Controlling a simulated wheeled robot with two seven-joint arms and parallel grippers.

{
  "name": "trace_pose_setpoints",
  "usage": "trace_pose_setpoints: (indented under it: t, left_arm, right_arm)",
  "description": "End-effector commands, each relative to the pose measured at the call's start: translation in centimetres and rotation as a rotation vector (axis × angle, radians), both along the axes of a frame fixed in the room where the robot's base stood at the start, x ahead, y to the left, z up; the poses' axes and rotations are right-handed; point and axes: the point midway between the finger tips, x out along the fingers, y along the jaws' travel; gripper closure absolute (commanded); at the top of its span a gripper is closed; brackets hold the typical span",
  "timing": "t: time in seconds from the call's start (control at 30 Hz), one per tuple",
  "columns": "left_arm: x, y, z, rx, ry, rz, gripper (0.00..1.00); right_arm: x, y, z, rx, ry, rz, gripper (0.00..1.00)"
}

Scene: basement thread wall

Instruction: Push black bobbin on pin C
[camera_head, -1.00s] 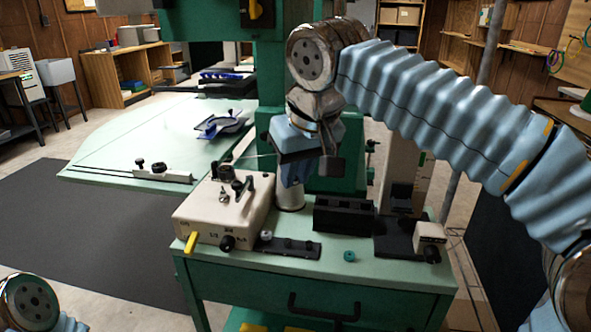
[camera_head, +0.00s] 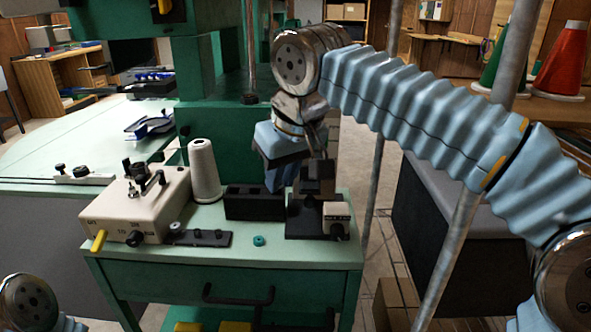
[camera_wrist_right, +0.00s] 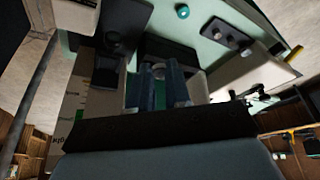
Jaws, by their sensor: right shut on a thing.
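My right gripper (camera_head: 275,185) points down at the right part of the green bench top, by a black open box (camera_head: 243,204). In the right wrist view its two blue fingers (camera_wrist_right: 160,92) are close together around a small dark grey round thing (camera_wrist_right: 158,71). It looks like the black bobbin, but it is mostly hidden and too dim to be sure. The pin letters are not readable. My left gripper is out of frame.
A teal bobbin (camera_head: 259,240) lies near the front edge. A cream box with knobs (camera_head: 138,205) and a white thread cone (camera_head: 204,172) stand left. A black stand with a cream block (camera_head: 337,216) is at right. Bench top is clear around the teal bobbin.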

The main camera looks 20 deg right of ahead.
Motion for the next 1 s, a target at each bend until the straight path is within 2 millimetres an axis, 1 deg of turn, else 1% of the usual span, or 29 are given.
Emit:
trace_pose_setpoints:
  t: [0.03, 0.17, 0.3, 0.43, 0.57, 0.73, 0.87, 0.9, 1.0]
  left_arm:
    - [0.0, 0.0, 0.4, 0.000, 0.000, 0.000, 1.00]
    - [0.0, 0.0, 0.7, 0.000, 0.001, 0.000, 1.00]
    - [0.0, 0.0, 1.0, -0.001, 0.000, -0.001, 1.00]
    - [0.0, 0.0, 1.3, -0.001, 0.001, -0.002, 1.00]
    - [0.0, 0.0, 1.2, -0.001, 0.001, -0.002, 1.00]
    - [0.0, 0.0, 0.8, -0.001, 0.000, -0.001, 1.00]
    - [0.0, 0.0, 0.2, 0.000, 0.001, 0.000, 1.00]
    - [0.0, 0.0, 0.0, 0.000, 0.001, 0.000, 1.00]
    - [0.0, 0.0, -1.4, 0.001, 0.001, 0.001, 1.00]
  right_arm:
    - [0.3, 1.0, -0.1, -0.003, 0.003, 0.052, 1.00]
    - [0.9, 3.8, -0.8, -0.008, 0.007, 0.200, 1.00]
    - [1.4, 6.9, -1.6, -0.004, 0.006, 0.375, 1.00]
    - [1.6, 9.4, -2.3, 0.002, 0.000, 0.508, 1.00]
    - [1.7, 10.3, -2.7, 0.004, -0.004, 0.565, 1.00]
    - [1.7, 10.4, -3.6, 0.006, -0.004, 0.571, 1.00]
    - [1.6, 10.4, -4.7, 0.005, -0.003, 0.570, 1.00]
    - [1.6, 10.3, -5.0, 0.005, -0.003, 0.570, 1.00]
    - [1.7, 10.4, -6.3, 0.005, -0.004, 0.569, 1.00]
